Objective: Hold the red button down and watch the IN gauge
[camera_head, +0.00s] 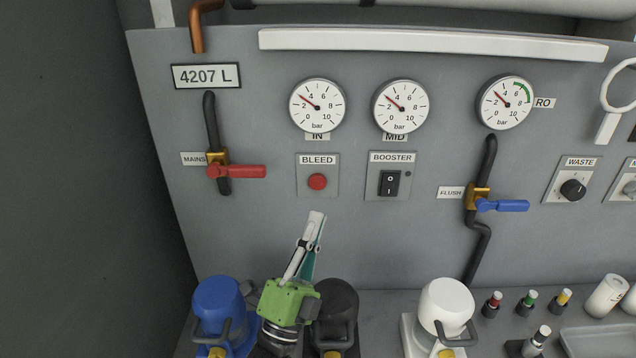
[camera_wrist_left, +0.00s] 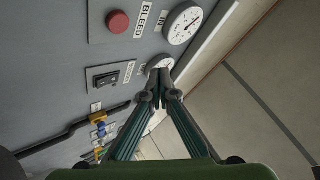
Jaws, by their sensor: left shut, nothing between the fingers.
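The red button (camera_head: 317,181) sits on the BLEED plate (camera_head: 304,190) on the grey panel. It also shows in the left wrist view (camera_wrist_left: 118,22), with nothing touching it. The IN gauge (camera_head: 317,107) is above it, its red needle between 2 and 4 bar. This gauge shows partly in the left wrist view (camera_wrist_left: 186,24). My left gripper (camera_head: 317,216) is shut and empty, pointing up just below the BLEED plate in the head view. Its closed fingertips (camera_wrist_left: 155,88) are clear of the button in the left wrist view. My right gripper is not in view.
The MID gauge (camera_head: 400,107) and BOOSTER switch (camera_head: 390,183) are right of the button. The red MAINS lever (camera_head: 238,171) is to the left, the blue FLUSH lever (camera_head: 503,206) to the right. Blue (camera_head: 218,300), black (camera_head: 337,305) and white (camera_head: 446,303) housings stand below.

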